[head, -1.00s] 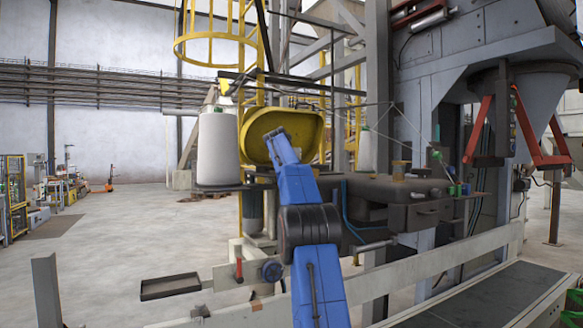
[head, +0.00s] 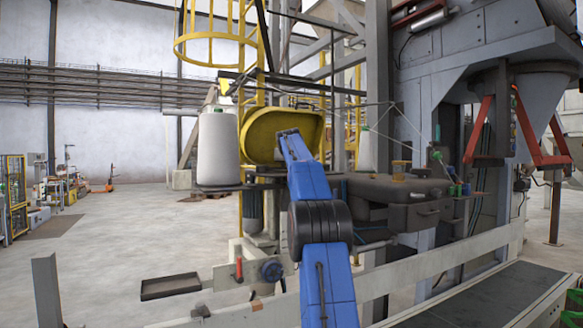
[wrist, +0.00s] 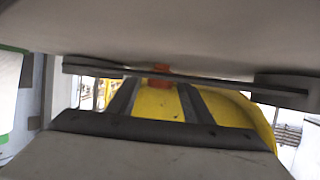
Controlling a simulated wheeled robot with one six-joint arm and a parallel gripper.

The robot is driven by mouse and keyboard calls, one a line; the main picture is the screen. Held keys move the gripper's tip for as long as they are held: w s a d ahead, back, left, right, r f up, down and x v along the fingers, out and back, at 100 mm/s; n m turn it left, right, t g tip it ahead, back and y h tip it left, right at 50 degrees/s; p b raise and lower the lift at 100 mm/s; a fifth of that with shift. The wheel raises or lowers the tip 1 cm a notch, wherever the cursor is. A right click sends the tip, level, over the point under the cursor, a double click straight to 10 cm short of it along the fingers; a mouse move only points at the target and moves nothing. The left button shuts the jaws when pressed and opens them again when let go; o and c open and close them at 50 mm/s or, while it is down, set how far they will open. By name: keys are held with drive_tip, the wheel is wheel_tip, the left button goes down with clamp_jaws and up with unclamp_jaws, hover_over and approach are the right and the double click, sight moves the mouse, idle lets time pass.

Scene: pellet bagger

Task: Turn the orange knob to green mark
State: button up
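In the wrist view a small orange piece, likely the orange knob (wrist: 161,83), shows in front of the yellow housing (wrist: 156,104), partly covered by a grey bar. My gripper (wrist: 157,87) shows as two dark fingers, spread apart with the orange piece between them near their far ends. A gap seems to remain on each side, and I cannot tell whether they touch it. In the head view the same yellow housing (head: 259,138) stands behind the end of my blue arm, which hides the knob. I cannot make out a green mark on the housing.
A dark grey machine body (head: 400,190) with small parts on top is at right. A conveyor (head: 480,300) and pale rail (head: 400,278) run in front. Open floor lies at left.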

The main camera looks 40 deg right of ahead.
drive_tip(key=v, duration=1.7)
drive_tip(key=shift+a+r, duration=0.1)
drive_tip(key=shift+a, duration=0.1)
drive_tip(key=s+a+f+n+g+y, duration=0.1)
drive_tip(key=s+a+f+y, duration=0.1)
drive_tip(key=s+a+f, duration=0.6)
drive_tip(key=s+a+f+n+y, duration=0.25)
drive_tip(key=a+f, duration=0.25)
drive_tip(key=a, duration=0.6)
drive_tip(key=s+a+f+n+g+y, duration=0.1)
drive_tip(key=s+a+f, duration=0.55)
drive_tip(key=a, duration=0.35)
drive_tip(key=s+a+f+n+g+y, duration=0.1)
drive_tip(key=s+a+f, duration=0.4)
drive_tip(key=s+f, duration=0.4)
drive_tip(key=s+a+f+n+g+y, duration=0.1)
drive_tip(key=s+a+f, duration=0.5)
drive_tip(key=s+f, duration=0.3)
drive_tip(key=s+a+f+n+g+y, duration=0.1)
drive_tip(key=s+a+f+n, duration=0.1)
drive_tip(key=s+a+f, duration=0.3)
drive_tip(key=s+f, duration=0.4)
drive_tip(key=f, duration=0.4)
drive_tip(key=shift+s+a+y, duration=0.15)
drive_tip(key=shift+a+y, duration=0.15)
drive_tip(key=shift+y, duration=0.05)
